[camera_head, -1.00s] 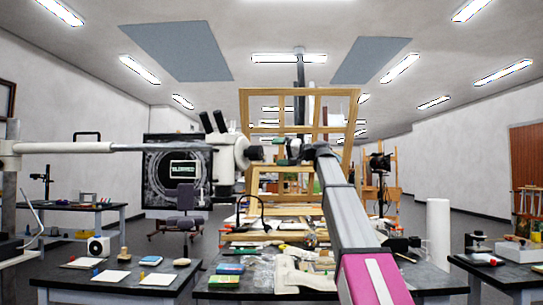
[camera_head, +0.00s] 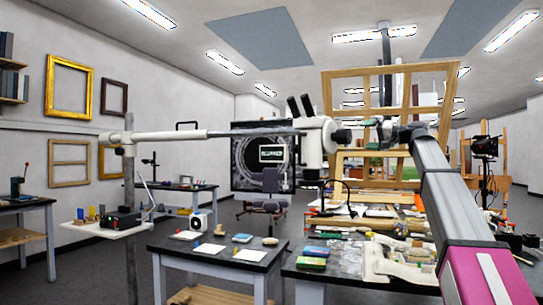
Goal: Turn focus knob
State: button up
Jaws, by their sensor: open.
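A white stereo microscope (camera_head: 314,150) with black eyepieces (camera_head: 299,105) hangs from a horizontal boom arm (camera_head: 215,134) in the middle of the view. Its dark round focus knob (camera_head: 342,137) sticks out on the right side of the white body. My gripper (camera_head: 368,131) is just right of the knob, at about the same height in the picture, with its fingers towards it. The gripper is open and looks empty. The fingertips are small and dark here, so I cannot tell whether they touch or surround the knob.
The boom stands on a grey post (camera_head: 129,200) with a small shelf (camera_head: 105,229). A wooden easel frame (camera_head: 395,75) is behind my gripper. A table (camera_head: 215,252) and a cluttered workbench (camera_head: 340,271) stand below.

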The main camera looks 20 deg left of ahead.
aim_at(350, 137)
jog(key=w+a+n, duration=0.1)
jog(key=a+n, duration=0.2)
jog(key=w+a+n, duration=0.1)
jog(key=a+n, duration=0.2)
jog(key=n, duration=0.1)
jog(key=w+a+n, duration=0.1)
jog(key=a+n, duration=0.2)
jog(key=shift+w+a+f+n, duration=0.15)
jog(key=shift+a+f+n, duration=0.15)
dwell(0.6)
jog(key=c, duration=0.9)
